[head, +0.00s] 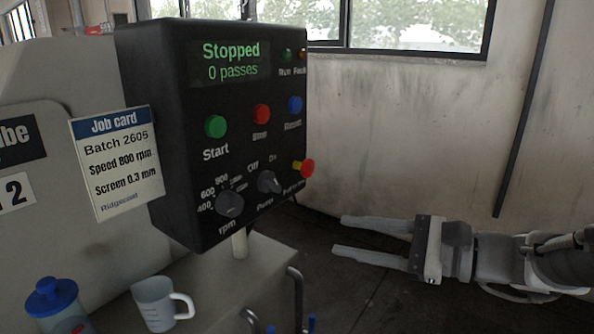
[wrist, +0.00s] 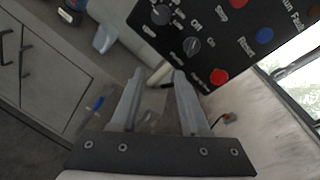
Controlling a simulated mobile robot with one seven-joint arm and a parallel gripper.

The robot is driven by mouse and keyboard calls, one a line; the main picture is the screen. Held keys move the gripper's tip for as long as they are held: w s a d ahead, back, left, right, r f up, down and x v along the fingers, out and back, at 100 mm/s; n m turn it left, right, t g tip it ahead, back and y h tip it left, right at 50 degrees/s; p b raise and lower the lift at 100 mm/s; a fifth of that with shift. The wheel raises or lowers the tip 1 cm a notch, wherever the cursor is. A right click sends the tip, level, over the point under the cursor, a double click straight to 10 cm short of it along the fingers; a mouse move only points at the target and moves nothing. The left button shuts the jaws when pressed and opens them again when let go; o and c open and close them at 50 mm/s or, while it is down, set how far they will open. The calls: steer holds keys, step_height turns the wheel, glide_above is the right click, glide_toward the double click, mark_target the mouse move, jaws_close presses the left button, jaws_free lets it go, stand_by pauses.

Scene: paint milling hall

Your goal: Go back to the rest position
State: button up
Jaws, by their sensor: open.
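My gripper (head: 345,238) is at the right of the head view, held level with its two fingers pointing left. The fingers are apart with nothing between them. The gripper also shows in the wrist view (wrist: 158,80), where its fingers point toward the lower part of the black control box. The control box (head: 175,140) stands left of the gripper, apart from it. Its display (head: 232,62) reads "Stopped, 0 passes". It carries green Start (head: 215,126), red Stop (head: 261,114) and blue Reset (head: 295,104) buttons, an rpm knob (head: 230,204), a Pump knob (head: 269,182) and a red emergency button (head: 307,168).
A job card (head: 117,162) is fixed left of the box. A measuring jug (head: 155,304) and a blue-lidded bottle (head: 52,308) stand on the grey cabinet top (head: 215,290) below. Open floor (head: 345,290) lies under the gripper. A stained wall (head: 410,130) with a window is behind.

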steer(key=s+a+f+n+g+h, duration=0.2)
steer(key=s+f+n+g+h, duration=0.4)
steer(key=s+f+n+h, duration=0.45)
steer(key=s+d+r+n+t+h+p, duration=0.1)
steer(key=d+r+n+t+h+p, duration=0.15)
steer(key=d+r+n+h, duration=0.35)
step_height(320, 180, up, 17)
steer(key=y+p, duration=0.2)
steer(key=p, duration=1.5)
steer(key=shift+a+n+y+p, duration=0.3)
steer(key=shift+n+y+p, duration=0.05)
steer(key=shift+p, duration=0.05)
steer(key=shift+a+t, duration=0.25)
